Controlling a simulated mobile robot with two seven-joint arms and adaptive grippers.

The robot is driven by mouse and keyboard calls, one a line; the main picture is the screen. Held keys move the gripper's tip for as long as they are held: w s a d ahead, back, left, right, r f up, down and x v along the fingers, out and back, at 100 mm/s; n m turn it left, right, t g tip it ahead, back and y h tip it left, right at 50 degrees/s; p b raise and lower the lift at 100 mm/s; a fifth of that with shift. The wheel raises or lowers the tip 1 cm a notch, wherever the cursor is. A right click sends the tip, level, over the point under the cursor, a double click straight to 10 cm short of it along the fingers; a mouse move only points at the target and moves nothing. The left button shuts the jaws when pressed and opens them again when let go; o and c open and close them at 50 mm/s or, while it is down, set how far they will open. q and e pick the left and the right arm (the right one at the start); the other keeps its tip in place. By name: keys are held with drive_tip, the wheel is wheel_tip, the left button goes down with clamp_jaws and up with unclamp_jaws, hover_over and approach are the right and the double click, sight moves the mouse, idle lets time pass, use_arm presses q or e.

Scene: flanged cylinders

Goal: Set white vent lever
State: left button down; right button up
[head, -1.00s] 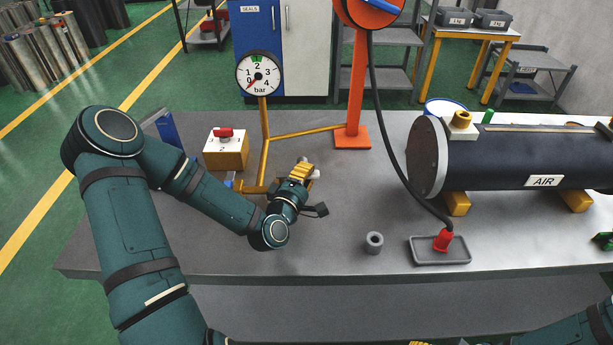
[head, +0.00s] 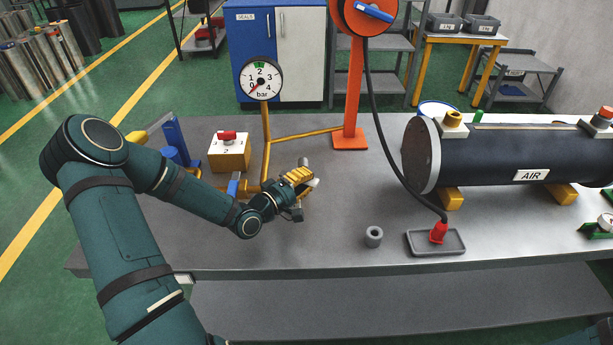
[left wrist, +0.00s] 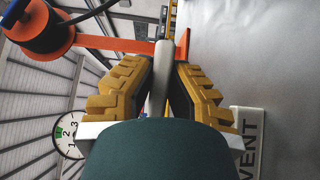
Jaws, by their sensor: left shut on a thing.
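My left gripper (head: 299,177) is low over the bench, just right of the foot of the yellow gauge pipe. Its yellow fingers are shut on the white vent lever (left wrist: 162,62), a pale bar between the pads in the left wrist view. In the head view only small pale parts show beside the fingers, and the rest of the lever is hidden. A white VENT label (left wrist: 248,140) lies beside the gripper in the left wrist view. The round pressure gauge (head: 261,79) stands behind, its red needle at the low end near 0. My right gripper is out of view.
A yellow box with a red knob (head: 229,152) stands left of the gauge pipe (head: 266,140). An orange reel stand (head: 349,140) rises behind. A grey ring (head: 373,237), a tray with a red nozzle (head: 437,243) and the AIR cylinder (head: 500,155) are rightward.

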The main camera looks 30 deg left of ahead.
use_arm(q)
drive_tip(key=shift+s+d+m+h, duration=0.15)
drive_tip(key=shift+m+h, duration=0.25)
drive_tip(key=shift+h, duration=0.2)
drive_tip(key=c, duration=0.9)
unclamp_jaws()
drive_tip(key=shift+c, duration=0.2)
drive_tip(key=shift+r, duration=0.1)
